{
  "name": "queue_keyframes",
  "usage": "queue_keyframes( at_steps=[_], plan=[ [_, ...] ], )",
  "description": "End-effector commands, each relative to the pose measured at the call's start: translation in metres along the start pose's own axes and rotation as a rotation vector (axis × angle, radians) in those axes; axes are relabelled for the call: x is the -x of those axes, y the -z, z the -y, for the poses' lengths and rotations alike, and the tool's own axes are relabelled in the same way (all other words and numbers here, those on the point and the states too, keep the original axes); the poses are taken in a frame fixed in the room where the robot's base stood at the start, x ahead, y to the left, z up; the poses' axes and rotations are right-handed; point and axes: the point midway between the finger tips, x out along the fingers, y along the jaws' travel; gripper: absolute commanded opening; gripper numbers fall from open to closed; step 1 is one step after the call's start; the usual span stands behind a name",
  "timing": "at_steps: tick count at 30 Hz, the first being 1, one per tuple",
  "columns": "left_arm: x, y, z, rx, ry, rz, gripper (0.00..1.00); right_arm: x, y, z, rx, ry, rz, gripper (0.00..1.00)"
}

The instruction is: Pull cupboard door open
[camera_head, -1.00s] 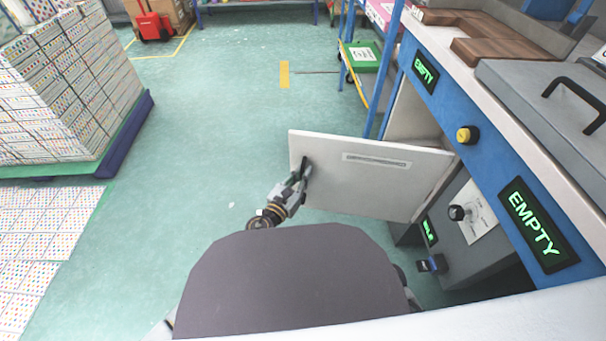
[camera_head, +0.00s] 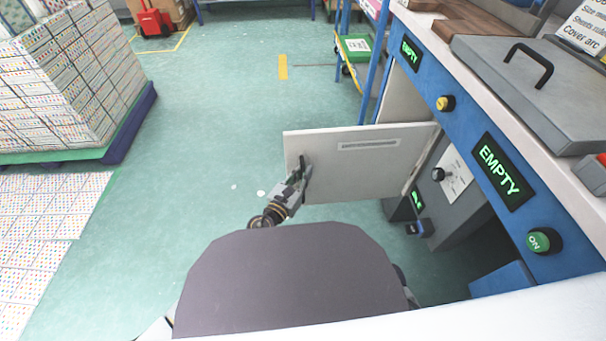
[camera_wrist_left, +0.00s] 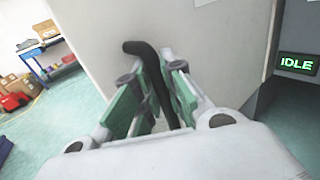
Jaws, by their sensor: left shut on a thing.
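The white cupboard door (camera_head: 362,172) stands swung out from the blue-fronted bench, hinged at its right side. It also fills the upper middle of the left wrist view (camera_wrist_left: 205,45). Its black bar handle (camera_wrist_left: 140,48) is near the free left edge. My left gripper (camera_head: 299,172) is at that handle, and in the left wrist view its green-padded fingers (camera_wrist_left: 160,95) are shut around the handle. My right gripper is not in view.
The blue bench (camera_head: 465,120) with "EMPTY" displays and knobs runs along the right. A grey unit (camera_head: 450,195) stands beneath it. A blue shelf rack (camera_head: 372,75) is behind the door. Stacked boxes on a pallet (camera_head: 70,85) stand at left. The green floor between is clear.

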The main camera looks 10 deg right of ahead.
Motion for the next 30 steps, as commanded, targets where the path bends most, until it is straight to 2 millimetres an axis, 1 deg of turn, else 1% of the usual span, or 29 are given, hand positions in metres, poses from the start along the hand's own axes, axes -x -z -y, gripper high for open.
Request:
queue_keyframes(
  at_steps=[1, 7, 11, 12, 17, 26, 30],
  plan=[
    [0.000, -0.001, -0.006, -0.008, -0.011, 0.001, 0.00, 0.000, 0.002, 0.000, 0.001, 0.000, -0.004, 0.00],
    [0.000, 0.000, -0.006, -0.008, -0.012, 0.000, 0.00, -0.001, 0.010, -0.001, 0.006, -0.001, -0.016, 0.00],
    [0.000, 0.000, -0.007, -0.008, -0.012, 0.000, 0.00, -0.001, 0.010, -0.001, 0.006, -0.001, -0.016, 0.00],
    [0.000, 0.000, -0.007, -0.008, -0.012, 0.000, 0.12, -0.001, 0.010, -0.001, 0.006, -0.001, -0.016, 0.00],
    [0.000, 0.000, -0.005, -0.006, -0.009, 0.000, 0.33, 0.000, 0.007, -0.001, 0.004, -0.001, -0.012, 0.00],
    [0.000, 0.000, -0.002, -0.002, -0.004, 0.000, 0.34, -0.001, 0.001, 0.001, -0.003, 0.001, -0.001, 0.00],
    [0.002, 0.000, -0.002, -0.001, -0.003, 0.000, 0.34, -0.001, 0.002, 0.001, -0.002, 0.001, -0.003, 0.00]
  ],
)
